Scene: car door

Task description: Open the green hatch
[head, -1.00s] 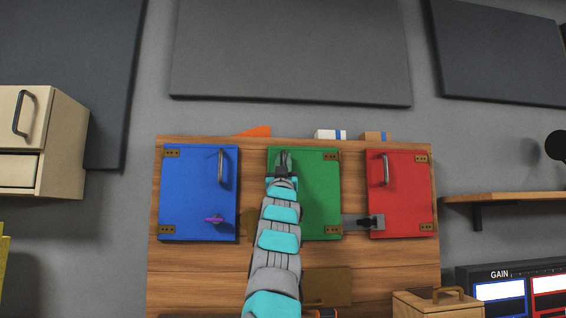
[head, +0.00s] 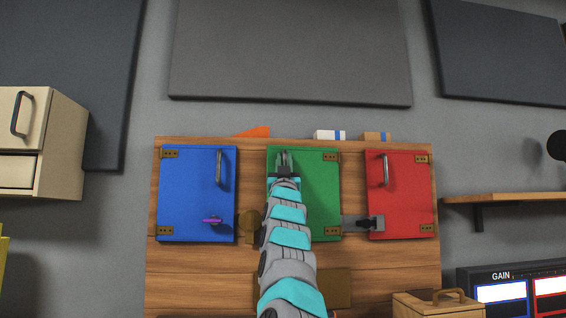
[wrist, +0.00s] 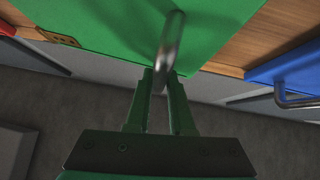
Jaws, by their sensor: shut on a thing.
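The green hatch (head: 318,185) is the middle of three hatches on a wooden board, with brown hinges on its right edge. It looks flat against the board in the head view, and I cannot tell if there is a small gap. My gripper (head: 284,158) is at its upper left, over the handle. In the wrist view, the green hatch (wrist: 110,25) fills the top, and its metal handle (wrist: 170,42) runs down between the fingers of my gripper (wrist: 160,85), which is shut on it. My arm hides the hatch's lower left part.
A blue hatch (head: 198,190) with a purple latch (head: 212,220) is on the left. A red hatch (head: 402,190) with a grey latch (head: 370,222) is on the right. A brown round latch piece (head: 249,222) is left of the green hatch. A wooden box (head: 437,304) stands lower right.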

